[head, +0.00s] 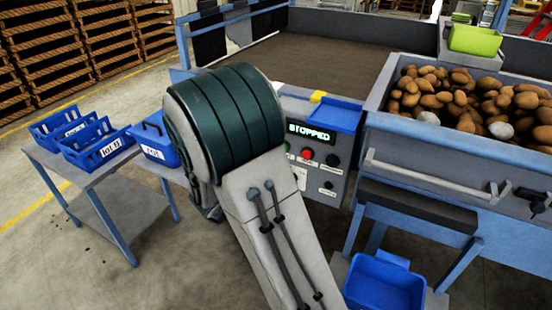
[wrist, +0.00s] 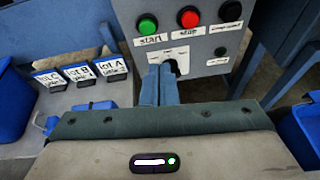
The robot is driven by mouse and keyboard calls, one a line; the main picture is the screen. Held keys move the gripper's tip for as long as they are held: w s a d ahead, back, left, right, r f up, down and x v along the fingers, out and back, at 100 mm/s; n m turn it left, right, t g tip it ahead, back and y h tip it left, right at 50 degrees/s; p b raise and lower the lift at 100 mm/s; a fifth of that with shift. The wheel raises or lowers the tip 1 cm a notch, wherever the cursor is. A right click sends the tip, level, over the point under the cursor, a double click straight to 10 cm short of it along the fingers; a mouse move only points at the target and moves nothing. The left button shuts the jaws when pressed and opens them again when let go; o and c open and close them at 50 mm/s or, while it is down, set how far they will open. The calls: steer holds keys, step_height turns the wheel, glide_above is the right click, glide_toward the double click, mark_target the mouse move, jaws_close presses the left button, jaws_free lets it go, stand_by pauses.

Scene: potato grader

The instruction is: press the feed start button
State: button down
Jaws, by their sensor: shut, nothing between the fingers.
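The green start button (wrist: 148,24) is at the upper left of the grey control panel (wrist: 205,50) in the wrist view, with a "start" label under it. The red stop button (wrist: 190,16) is to its right. In the head view the panel's display (head: 311,133) reads STOPPED; the green button (head: 287,146) shows beside my arm. My gripper (wrist: 160,70) is shut and empty. Its fingertips appear below the start button, over a white plate with a dark selector. I cannot tell the gap to the panel. My arm hides the gripper in the head view.
Lot cards (wrist: 82,72) stand at left. A potato bin (head: 375,100) is right of the panel; a table with blue trays (head: 100,150) is left.

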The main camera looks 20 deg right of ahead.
steer(key=shift+w+a+f+n+t, duration=0.35)
steer(key=shift+w+a+n+t, duration=0.1)
steer(key=shift+w+n, duration=0.25)
steer(key=shift+d, duration=0.1)
steer(key=x, duration=1.3)
steer(key=shift+w+d+r+b, duration=0.25)
steer(key=shift+d+r+b, duration=0.05)
steer(key=shift+d+b, duration=0.1)
steer(key=shift+w, duration=0.1)
